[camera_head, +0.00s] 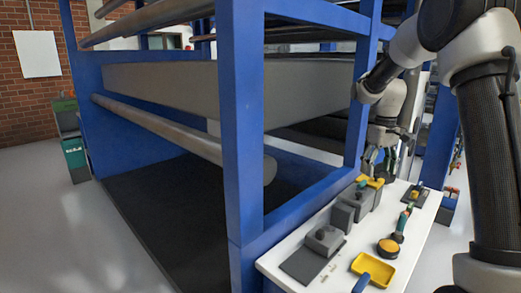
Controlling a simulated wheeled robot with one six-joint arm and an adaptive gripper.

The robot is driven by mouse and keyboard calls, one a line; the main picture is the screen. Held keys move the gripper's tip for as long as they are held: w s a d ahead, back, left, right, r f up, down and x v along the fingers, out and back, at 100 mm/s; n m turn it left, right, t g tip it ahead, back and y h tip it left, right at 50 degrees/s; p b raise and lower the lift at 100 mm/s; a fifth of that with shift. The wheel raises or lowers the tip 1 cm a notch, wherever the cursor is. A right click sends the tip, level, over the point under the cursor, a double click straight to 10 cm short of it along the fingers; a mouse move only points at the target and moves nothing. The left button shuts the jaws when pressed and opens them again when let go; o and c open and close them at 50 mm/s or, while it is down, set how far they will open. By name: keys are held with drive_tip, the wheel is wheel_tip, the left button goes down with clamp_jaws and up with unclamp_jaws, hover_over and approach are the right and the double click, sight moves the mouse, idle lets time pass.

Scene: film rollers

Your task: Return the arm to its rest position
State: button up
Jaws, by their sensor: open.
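My arm comes in from the right side of the head camera view and bends down at its far end. My gripper (379,157) is small in the picture, pointing down above the far part of a white table (418,228). Its fingers are apart, and I see nothing held between them. A yellow-topped item (371,182) sits just below the fingertips. I cannot tell whether they touch it.
The table holds grey blocks (325,239), a yellow tray (373,268), a round orange-topped item (388,247) and a green-handled tool (402,222). A blue frame (242,130) with long rollers (165,127) stands beside it. Open floor (80,235) lies at the left.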

drive_tip(key=s+a+r+m+t, duration=0.1)
drive_tip(key=s+r, duration=0.2)
drive_tip(key=s, duration=0.8)
drive_tip(key=s+r+m+t, duration=0.1)
drive_tip(key=s+r+t, duration=0.1)
drive_tip(key=s, duration=0.9)
drive_tip(key=s+a+r+m+t, duration=0.1)
drive_tip(key=s+r+t, duration=0.1)
drive_tip(key=s, duration=0.9)
drive_tip(key=shift+a+r, duration=0.3)
drive_tip(key=shift+r, duration=0.55)
